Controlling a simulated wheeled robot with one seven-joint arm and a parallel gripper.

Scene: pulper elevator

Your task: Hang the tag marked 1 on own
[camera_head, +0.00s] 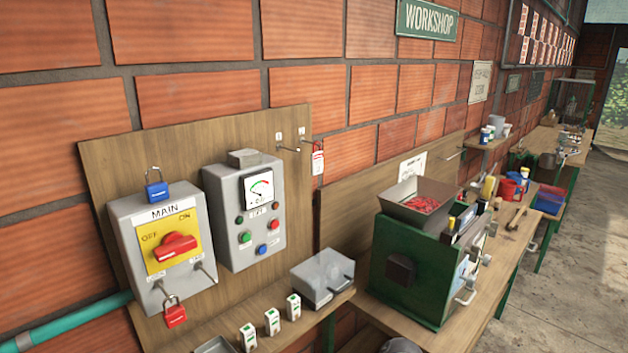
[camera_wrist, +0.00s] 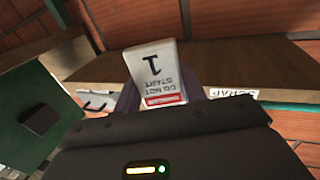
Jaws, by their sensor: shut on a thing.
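A white tag marked 1 (camera_wrist: 152,62), with "DO NOT START" and a red band, is between the fingers of my gripper (camera_wrist: 158,98) in the wrist view. The gripper is shut on its lower part, and the tag appears upside down. The head view shows the grey MAIN switch box (camera_head: 160,215) with a red rotary handle (camera_head: 175,247). Short hooks stick out low on its front; the one at right (camera_head: 204,272) has a small label above it that I read as "OWN", though not surely. No tag shows on it. A red padlock (camera_head: 174,314) hangs at the left hook.
A blue padlock (camera_head: 156,189) is atop the box. A grey control panel (camera_head: 246,215) stands to its right. Two board pegs are at upper right: the left (camera_head: 288,149) is bare, the right bears another tag (camera_head: 318,162).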

